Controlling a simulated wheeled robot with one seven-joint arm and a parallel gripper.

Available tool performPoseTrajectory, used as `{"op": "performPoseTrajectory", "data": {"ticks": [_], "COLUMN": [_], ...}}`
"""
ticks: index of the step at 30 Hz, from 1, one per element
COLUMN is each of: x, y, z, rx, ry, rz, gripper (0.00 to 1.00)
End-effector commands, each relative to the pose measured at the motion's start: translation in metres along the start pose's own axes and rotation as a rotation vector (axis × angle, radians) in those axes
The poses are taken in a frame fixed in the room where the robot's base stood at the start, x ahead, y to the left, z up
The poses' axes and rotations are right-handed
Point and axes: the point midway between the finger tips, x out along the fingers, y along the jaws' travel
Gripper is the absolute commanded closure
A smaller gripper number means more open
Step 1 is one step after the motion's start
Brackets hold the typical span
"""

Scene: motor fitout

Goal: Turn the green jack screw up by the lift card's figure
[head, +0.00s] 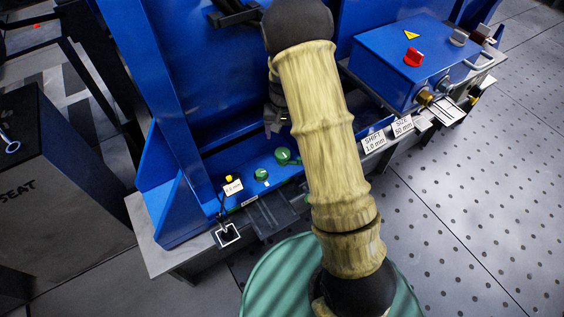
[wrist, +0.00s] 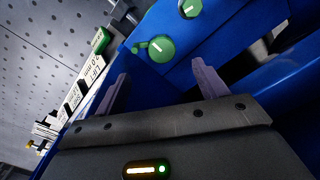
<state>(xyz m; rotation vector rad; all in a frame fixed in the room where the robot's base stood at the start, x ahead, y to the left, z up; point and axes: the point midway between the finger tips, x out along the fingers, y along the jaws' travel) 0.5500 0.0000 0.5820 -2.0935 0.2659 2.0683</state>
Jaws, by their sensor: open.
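Two round green screw heads with white index marks sit on the blue frame; in the head view one is nearer (head: 261,174) and one farther (head: 283,156). In the wrist view, one green head (wrist: 160,47) lies just beyond my fingertips and another (wrist: 190,8) is at the top edge. I cannot tell which is the jack screw. The lift card (wrist: 93,72) reads "LIFT" with a figure ending in "mm", not clearly legible; my arm seems to hide it in the head view. My gripper (wrist: 160,70) is open and empty, apart from the heads.
SHIFT 1.0 mm (head: 374,142) and SIZE 50 mm (head: 403,126) cards stand along the bench edge. A blue box (head: 390,65) with a red knob (head: 413,57) stands at right. A small tagged post (head: 233,186) stands at left. Blue frame walls rise close behind my gripper.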

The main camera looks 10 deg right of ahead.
Motion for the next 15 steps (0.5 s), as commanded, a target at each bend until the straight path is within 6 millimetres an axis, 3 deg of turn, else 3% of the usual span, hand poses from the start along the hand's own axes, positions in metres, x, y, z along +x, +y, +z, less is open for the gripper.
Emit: {"op": "performPoseTrajectory", "data": {"ticks": [1,4,15], "x": [0.024,0.038,0.040], "y": [-0.001,-0.002,-0.002], "z": [-0.004,-0.008,-0.010], "rx": [0.004,0.011,0.014], "ry": [-0.005,-0.010,-0.012], "rz": [0.003,0.006,0.007], "gripper": [0.28,0.28,0.28]}}
